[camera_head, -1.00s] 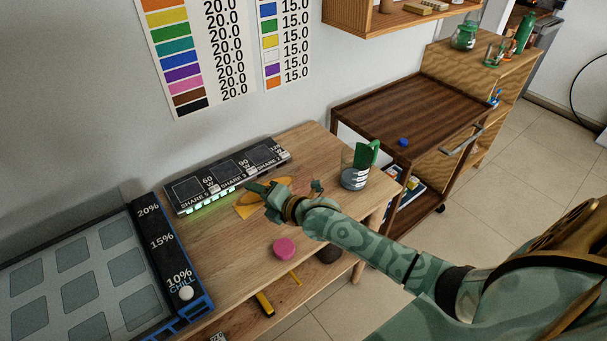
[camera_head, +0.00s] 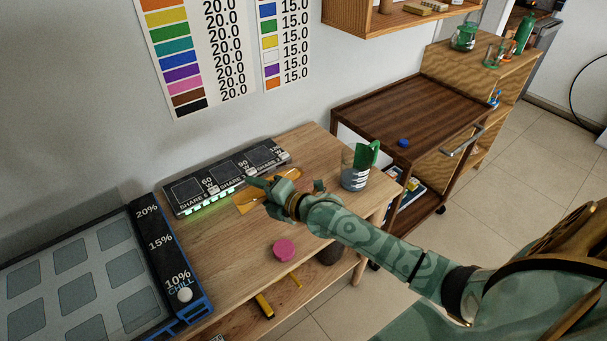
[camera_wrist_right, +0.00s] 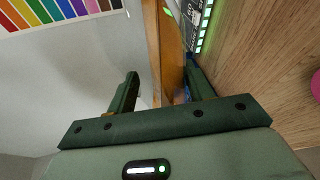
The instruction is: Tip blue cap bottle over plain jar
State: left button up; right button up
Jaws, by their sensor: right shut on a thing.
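My right gripper (camera_head: 264,188) is over the wooden desk, in front of the black display strip. Its fingers (camera_wrist_right: 163,92) stand apart in the right wrist view, closed about an orange-amber thing (camera_wrist_right: 163,45). This orange thing (camera_head: 246,203) also shows beside the gripper in the head view. The fingers partly hide it, and I cannot tell whether it is the bottle. A blue cap-like piece (camera_head: 403,142) lies on the dark cart. A clear jar-like vessel (camera_head: 354,180) with a green upright part stands at the desk's right end, apart from the gripper. My left gripper is not in view.
The black display strip (camera_head: 225,176) with green lights lies along the wall. A pink round thing (camera_head: 284,250) is near the front edge. The dark cart (camera_head: 375,110) stands at right, mostly clear.

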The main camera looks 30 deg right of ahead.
jog(key=shift+d+r+m+t+y, duration=0.1)
jog(key=shift+r+m+t+y, duration=0.2)
jog(key=shift+r+m, duration=0.5)
jog(key=shift+d+r+m+t+y, duration=0.15)
jog(key=shift+r+m+y, duration=0.3)
jog(key=shift+r, duration=0.6)
dwell(1.2)
jog(key=shift+d+r+m+t+y+b, duration=0.2)
jog(key=shift+r+m+t, duration=0.1)
jog(key=shift+r+m, duration=0.4)
jog(key=shift+d+r+m+t+y+b, duration=0.15)
jog(key=shift+d+r+m+t+b, duration=0.1)
jog(key=shift+r+m, duration=0.4)
dwell(2.1)
